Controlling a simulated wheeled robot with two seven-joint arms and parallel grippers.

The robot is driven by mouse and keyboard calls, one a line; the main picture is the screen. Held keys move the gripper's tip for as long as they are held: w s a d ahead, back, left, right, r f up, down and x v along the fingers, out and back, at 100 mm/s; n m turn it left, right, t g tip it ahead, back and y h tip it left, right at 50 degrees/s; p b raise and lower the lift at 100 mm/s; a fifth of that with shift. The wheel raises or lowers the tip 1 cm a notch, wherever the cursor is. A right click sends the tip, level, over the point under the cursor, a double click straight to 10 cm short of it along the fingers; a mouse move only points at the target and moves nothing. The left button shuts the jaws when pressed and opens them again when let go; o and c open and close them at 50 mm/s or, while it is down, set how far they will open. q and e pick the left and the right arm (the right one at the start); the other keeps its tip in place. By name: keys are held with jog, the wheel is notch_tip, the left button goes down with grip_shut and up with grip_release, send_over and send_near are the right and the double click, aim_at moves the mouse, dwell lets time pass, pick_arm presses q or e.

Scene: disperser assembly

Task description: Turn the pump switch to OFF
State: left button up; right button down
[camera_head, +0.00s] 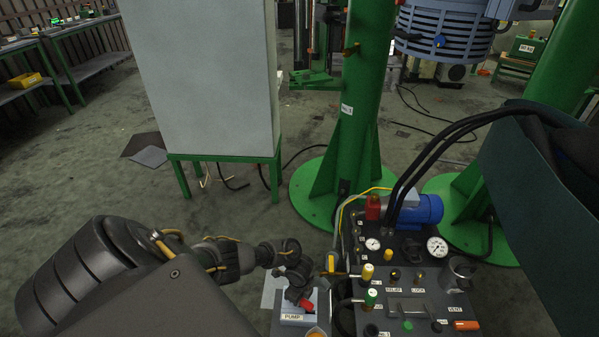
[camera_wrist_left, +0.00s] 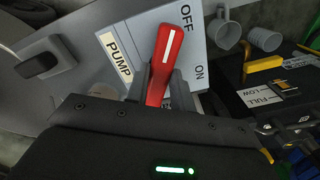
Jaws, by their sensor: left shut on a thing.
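The pump switch has a red handle (camera_head: 306,304) on a grey box with a PUMP label at the bottom centre of the head view. In the left wrist view the red handle (camera_wrist_left: 165,62) has a white stripe, and its tip leans up beside the OFF marking (camera_wrist_left: 187,17). The ON marking (camera_wrist_left: 199,72) is lower, to the right of the handle. My left gripper (camera_head: 297,284) is shut on the handle, with one finger on each side (camera_wrist_left: 158,86). The fingers hide the handle's base. My right gripper is not in view.
A dark control panel (camera_head: 436,308) with gauges, valves and a blue motor (camera_head: 422,209) stands just right of the switch. Black hoses arch over it. A green column (camera_head: 358,110) and a grey cabinet (camera_head: 205,80) stand behind. Open floor lies to the left.

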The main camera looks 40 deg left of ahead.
pick_arm(q)
jog(key=n+p, duration=0.1)
jog(key=n, duration=0.2)
jog(key=shift+d+r+p, duration=0.1)
jog(key=shift+p, duration=0.25)
jog(key=shift+n+p, duration=0.5)
jog(key=shift+n, duration=0.9)
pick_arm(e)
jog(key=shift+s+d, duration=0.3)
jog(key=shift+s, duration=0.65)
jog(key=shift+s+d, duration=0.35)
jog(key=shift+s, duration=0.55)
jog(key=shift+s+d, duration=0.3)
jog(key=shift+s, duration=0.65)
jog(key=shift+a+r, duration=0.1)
pick_arm(q)
jog(key=o, duration=1)
